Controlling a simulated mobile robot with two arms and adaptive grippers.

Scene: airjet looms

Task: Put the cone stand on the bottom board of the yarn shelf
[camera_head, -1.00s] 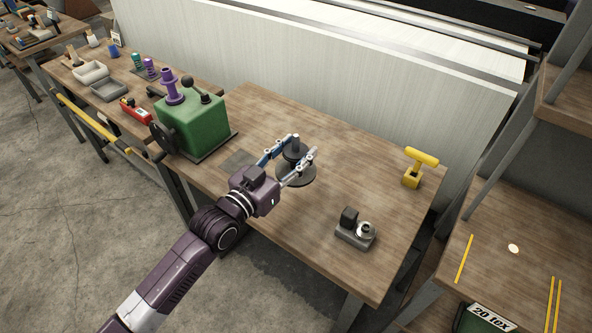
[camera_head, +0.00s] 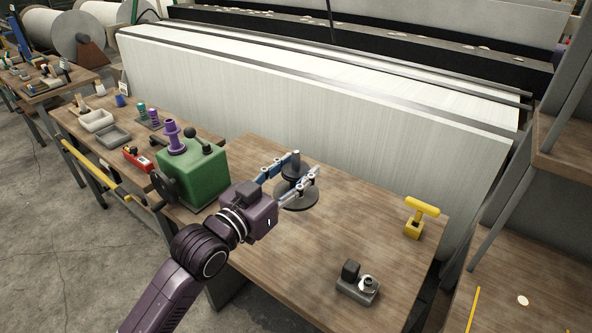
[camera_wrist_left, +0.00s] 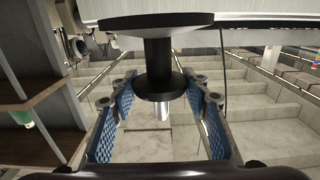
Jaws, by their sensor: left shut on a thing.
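The cone stand (camera_head: 297,199) is dark, with a round flat base, a smaller disc above and a thin post on top. My left gripper (camera_head: 305,171) is shut on it and appears to hold it above the workbench. In the left wrist view the stand's column (camera_wrist_left: 158,60) stands between the blue-padded fingers (camera_wrist_left: 160,115); the exact contact is hard to see. The yarn shelf (camera_head: 568,158) is at the right edge, with a lower board (camera_head: 545,300) bearing a yellow strip and a pale disc. The shelf's lowest part is out of frame. My right gripper is not in view.
The wooden workbench (camera_head: 330,238) holds a green machine (camera_head: 195,175) at left, a yellow T-shaped piece (camera_head: 420,217) at right and a small grey device (camera_head: 358,283) in front. A long pale loom panel (camera_head: 330,120) stands behind. A gap separates the bench from the shelf.

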